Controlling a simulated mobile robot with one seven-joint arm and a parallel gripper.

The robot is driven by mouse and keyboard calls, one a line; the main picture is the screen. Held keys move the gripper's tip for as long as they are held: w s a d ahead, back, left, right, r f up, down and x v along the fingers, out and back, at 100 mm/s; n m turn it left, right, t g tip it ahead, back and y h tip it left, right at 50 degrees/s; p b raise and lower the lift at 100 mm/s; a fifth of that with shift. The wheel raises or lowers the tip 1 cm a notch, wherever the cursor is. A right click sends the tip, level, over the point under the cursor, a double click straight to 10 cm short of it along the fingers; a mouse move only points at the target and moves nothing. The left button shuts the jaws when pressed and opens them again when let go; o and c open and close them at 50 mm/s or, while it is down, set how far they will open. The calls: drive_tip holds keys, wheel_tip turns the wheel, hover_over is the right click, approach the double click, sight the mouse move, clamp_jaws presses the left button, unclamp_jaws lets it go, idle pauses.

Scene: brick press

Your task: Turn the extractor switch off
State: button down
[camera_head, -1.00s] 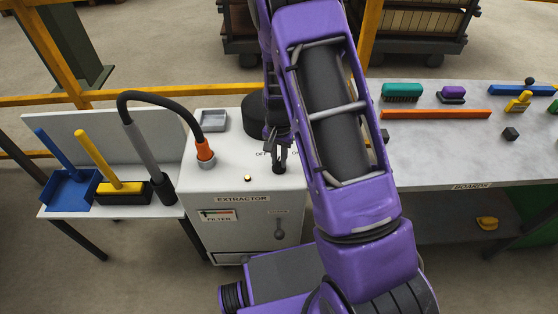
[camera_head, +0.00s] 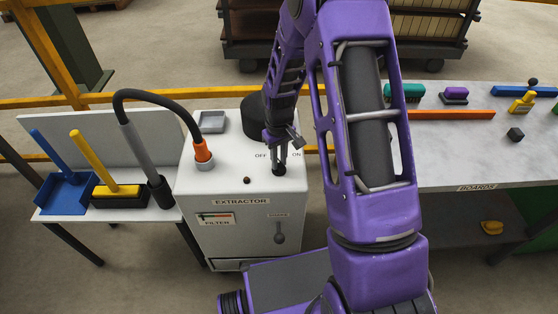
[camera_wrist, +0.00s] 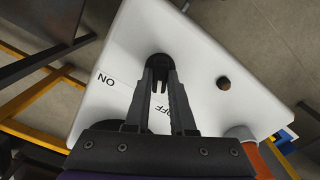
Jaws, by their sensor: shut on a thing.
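The extractor (camera_head: 240,235) is a white cabinet with "OFF" and "ON" marked on its top. The extractor switch (camera_head: 279,171) has a dark round base, just in front of the two labels; it also shows in the wrist view (camera_wrist: 160,62). My gripper (camera_head: 281,158) is above the base, shut on the switch lever; its fingers also show in the wrist view (camera_wrist: 161,88). They hide most of the lever, so I cannot tell its lean. The small lamp (camera_head: 247,180) on the top is dark, also in the wrist view (camera_wrist: 223,83).
An orange-collared black hose (camera_head: 203,150) rises from the cabinet top, near a grey tray (camera_head: 212,121). A side shelf at left holds a blue dustpan (camera_head: 66,193) and a yellow-handled brush (camera_head: 118,191). A bench (camera_head: 450,150) with brushes and small items stands at right.

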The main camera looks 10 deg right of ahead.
sight(279, 163)
drive_tip(key=shift+n, duration=1.6)
drive_tip(key=c, duration=0.8)
unclamp_jaws()
drive_tip(key=shift+o, duration=0.2)
drive_tip(key=shift+r, duration=0.1)
wheel_tip(279, 163, up, 17)
drive_tip(key=p, duration=0.2)
drive_tip(key=shift+r, duration=0.15)
